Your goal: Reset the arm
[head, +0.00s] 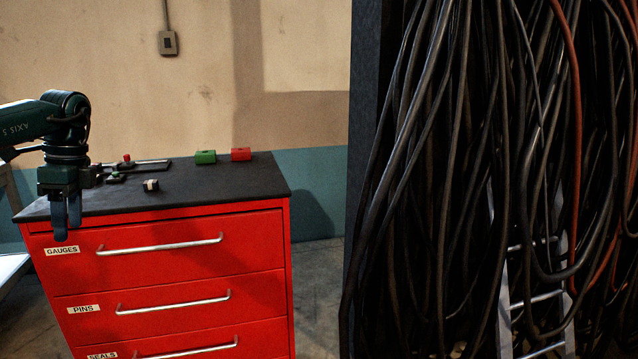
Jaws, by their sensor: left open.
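My left arm (62,130) comes in from the left, dark green, with its wrist bent downward. My left gripper (67,228) points down at the front left corner of the red drawer cabinet (190,240). Its two blue-grey fingers hang in front of the cabinet's top edge, near the GAUGES label (62,250). The gap between them is narrow in this view, and no object shows between them. Whether the fingers touch the cabinet cannot be told. My right gripper is not in view.
A green block (205,157), a red block (241,154) and a small black-and-white piece (151,185) lie on the black cabinet top (225,186). A dark fixture (127,165) sits beside my wrist. Hanging cables (450,180) and a metal ladder (535,297) fill the right.

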